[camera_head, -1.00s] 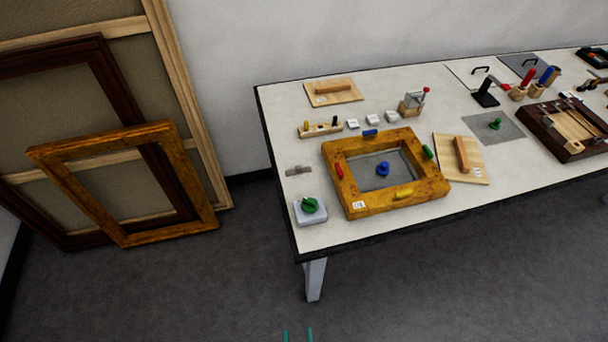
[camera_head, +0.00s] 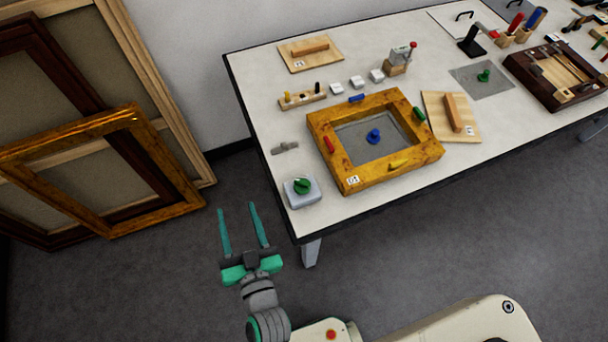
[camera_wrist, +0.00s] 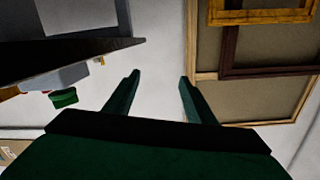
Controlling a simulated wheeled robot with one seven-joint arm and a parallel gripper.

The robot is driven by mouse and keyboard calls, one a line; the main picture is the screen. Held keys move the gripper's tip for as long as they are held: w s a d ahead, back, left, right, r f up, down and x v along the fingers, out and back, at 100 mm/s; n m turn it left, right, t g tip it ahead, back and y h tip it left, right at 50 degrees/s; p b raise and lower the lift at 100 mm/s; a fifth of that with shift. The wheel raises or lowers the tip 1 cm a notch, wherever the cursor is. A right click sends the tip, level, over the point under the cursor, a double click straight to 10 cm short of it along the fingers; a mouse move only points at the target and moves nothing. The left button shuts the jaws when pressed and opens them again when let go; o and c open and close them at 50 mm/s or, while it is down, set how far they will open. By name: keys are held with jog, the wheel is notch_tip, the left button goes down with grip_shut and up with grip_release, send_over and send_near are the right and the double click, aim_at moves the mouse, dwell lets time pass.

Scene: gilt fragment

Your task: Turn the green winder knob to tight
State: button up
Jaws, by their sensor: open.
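The green winder knob (camera_head: 302,186) sits on a small pale grey block (camera_head: 304,199) at the near left corner of the white table. It also shows at the left of the wrist view (camera_wrist: 64,97), on its pale block (camera_wrist: 56,77). My gripper (camera_head: 238,214) is open and empty. In the head view it appears left of and below the knob, off the table's edge, apart from the knob. In the wrist view its two fingers (camera_wrist: 158,88) have nothing between them. Any marking for tight on the block is too small to read.
A gilt frame (camera_head: 352,177) with coloured handles lies right of the knob. A small grey metal piece (camera_head: 285,148) lies behind it. The white table (camera_head: 258,90) holds more tools. Picture frames (camera_head: 160,180) lean against the wall at left. The floor between is clear.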

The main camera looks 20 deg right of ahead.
jog(key=w+a+r+n+g+y, duration=0.1)
jog(key=w+a+r+n+y, duration=0.35)
jog(key=r, duration=0.45)
jog(key=w+a+r+n+g+y, duration=0.1)
jog(key=w+a+r+n+y, duration=0.1)
jog(key=w+r+n+y, duration=0.35)
jog(key=w+a+r+n+g+y, duration=0.1)
jog(key=w+a+r+n+y, duration=0.2)
jog(key=w+r+n, duration=0.6)
jog(key=n+g+h, duration=1.1)
jog(key=g+h, duration=0.2)
jog(key=g, duration=0.1)
send_over(303, 182)
notch_tip(303, 182, down, 8)
notch_tip(303, 182, down, 10)
jog(key=shift+f, duration=0.2)
